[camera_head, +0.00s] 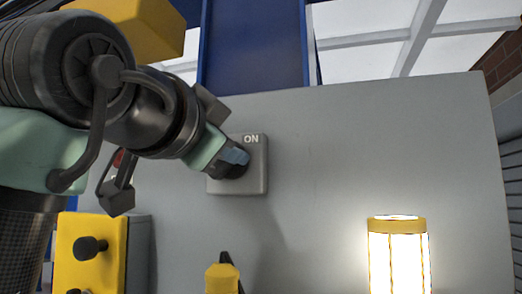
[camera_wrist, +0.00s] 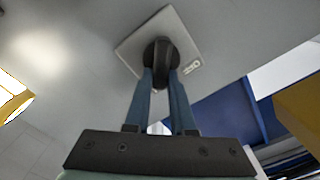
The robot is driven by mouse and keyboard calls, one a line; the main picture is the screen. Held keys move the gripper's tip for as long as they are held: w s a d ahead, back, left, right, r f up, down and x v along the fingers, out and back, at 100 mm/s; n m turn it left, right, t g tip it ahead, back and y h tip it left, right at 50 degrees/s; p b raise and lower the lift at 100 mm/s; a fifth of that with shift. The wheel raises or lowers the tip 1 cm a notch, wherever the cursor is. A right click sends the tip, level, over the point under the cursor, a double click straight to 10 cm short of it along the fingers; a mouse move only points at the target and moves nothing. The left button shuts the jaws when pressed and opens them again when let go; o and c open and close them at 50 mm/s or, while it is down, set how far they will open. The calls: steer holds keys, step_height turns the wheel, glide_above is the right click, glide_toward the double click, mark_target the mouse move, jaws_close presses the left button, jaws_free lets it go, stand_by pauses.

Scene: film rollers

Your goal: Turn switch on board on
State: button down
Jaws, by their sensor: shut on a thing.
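The switch is a black rotary knob on a light grey square plate (camera_head: 258,180) marked "ON", mounted on the large grey board (camera_head: 340,150). In the wrist view the black knob (camera_wrist: 158,58) sits in the middle of its plate (camera_wrist: 183,28). My gripper (camera_head: 238,158) reaches it from the left in the head view. Its two blue fingers are shut on the knob, one on each side, as the wrist view also shows (camera_wrist: 160,78). The gripper hides most of the knob in the head view.
A glowing lamp with a yellow rim (camera_head: 398,255) stands at the lower right. A yellow box with black knobs (camera_head: 90,250) is at the lower left. A yellow and black part (camera_head: 223,278) stands at the bottom centre. A blue column (camera_head: 252,45) rises behind the board.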

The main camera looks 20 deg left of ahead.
steer(key=shift+m, duration=0.5)
steer(key=c, duration=0.8)
jaws_free()
steer(key=shift+o, duration=0.2)
steer(key=shift+d+f, duration=0.1)
